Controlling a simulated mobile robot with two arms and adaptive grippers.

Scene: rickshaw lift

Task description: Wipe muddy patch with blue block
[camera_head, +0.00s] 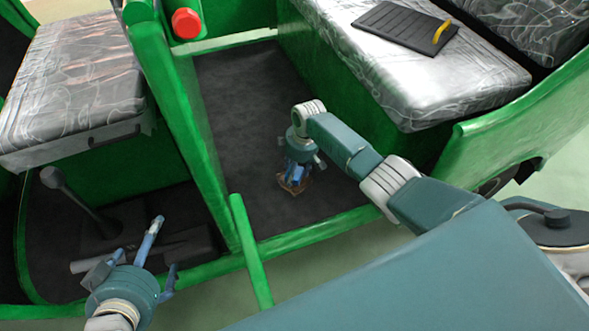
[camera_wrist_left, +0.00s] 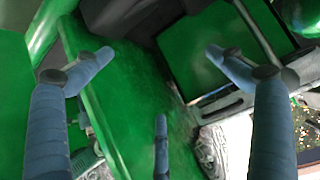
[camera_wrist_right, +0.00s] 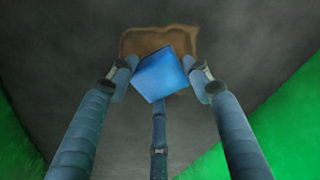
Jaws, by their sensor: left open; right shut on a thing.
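The blue block (camera_wrist_right: 161,75) is between the fingertips of my right gripper (camera_wrist_right: 160,80), which is shut on it. In the right wrist view the brown muddy patch (camera_wrist_right: 140,41) lies on the dark floor just beyond the block, which partly covers it. In the head view my right gripper (camera_head: 297,175) points down into the rickshaw's footwell over the muddy patch (camera_head: 293,187). Whether the block touches the floor I cannot tell. My left gripper (camera_head: 160,257) is open and empty at the lower left, near the front compartment; its spread fingers show in the left wrist view (camera_wrist_left: 160,55).
The dark footwell floor (camera_head: 240,95) is bounded by green rickshaw walls and a green sill (camera_head: 320,229). A plastic-covered seat (camera_head: 440,75) carries a black board (camera_head: 402,27) with a yellow handle. A red cylinder (camera_head: 186,23) sits at the top. A lever (camera_head: 75,200) stands at left.

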